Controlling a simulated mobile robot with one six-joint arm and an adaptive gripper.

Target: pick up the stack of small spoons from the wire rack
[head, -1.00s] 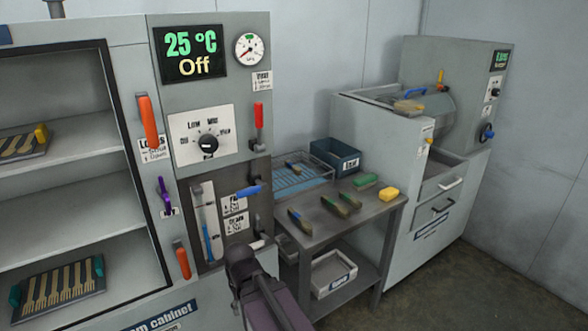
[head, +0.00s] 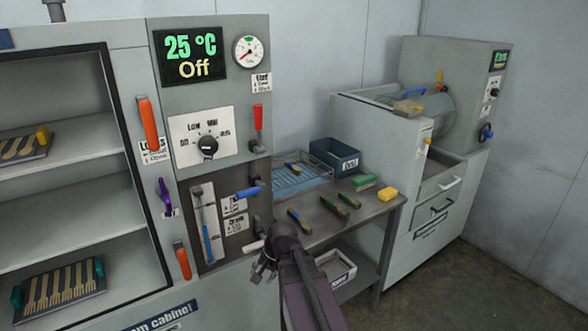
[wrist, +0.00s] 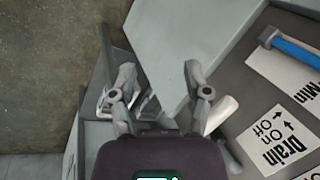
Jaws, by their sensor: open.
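The wire rack (head: 318,184) sits at the back left of the metal table, over a blue surface. A small stack of spoons (head: 295,169) lies on it, with a dark green and yellowish look, too small to make out fully. My gripper (head: 264,266) is in front of the cabinet's lower panel, left of the table's front edge, well short of the rack and lower in the picture. In the wrist view my gripper (wrist: 160,85) has its two fingers spread apart with nothing between them. The rack and spoons do not show in the wrist view.
The metal table (head: 325,222) also carries several spoon stacks (head: 334,207), a green block (head: 365,181), a yellow block (head: 388,194) and a dark blue bin (head: 335,157). A white tray (head: 337,268) is on its lower shelf. A blue-handled valve (head: 249,192) juts from the cabinet beside the rack.

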